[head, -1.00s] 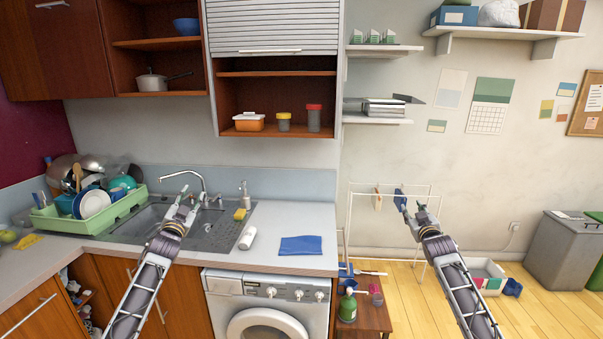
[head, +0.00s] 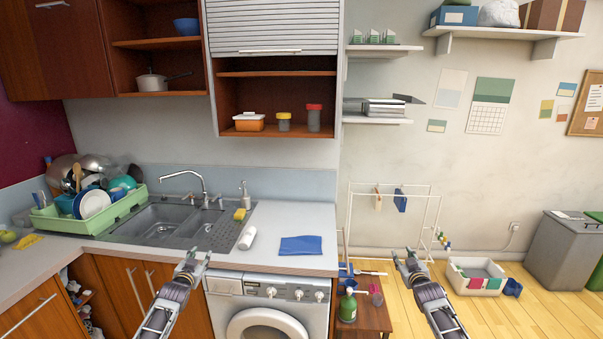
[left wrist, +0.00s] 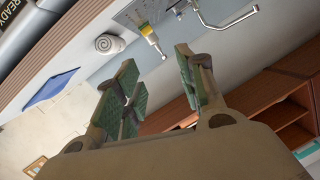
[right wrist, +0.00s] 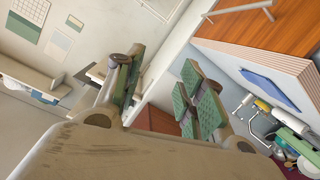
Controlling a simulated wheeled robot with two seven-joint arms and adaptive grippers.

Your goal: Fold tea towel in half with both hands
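The tea towel (head: 301,245) is a flat blue cloth lying on the counter, right of the sink and near the counter's right end. It also shows in the left wrist view (left wrist: 50,88) and in the right wrist view (right wrist: 270,88). My left gripper (head: 194,261) is open and empty, in front of the sink and left of the towel. My right gripper (head: 409,258) is open and empty, right of the towel and beyond the counter's end. Neither gripper touches the towel. In each wrist view the two green-padded fingers stand apart.
A white roll (head: 247,237) lies left of the towel. A yellow sponge (head: 240,214) and a soap bottle (head: 244,195) stand by the sink (head: 160,222). A green dish rack (head: 90,222) is far left. A drying rack (head: 436,205) stands at right. Counter around the towel is clear.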

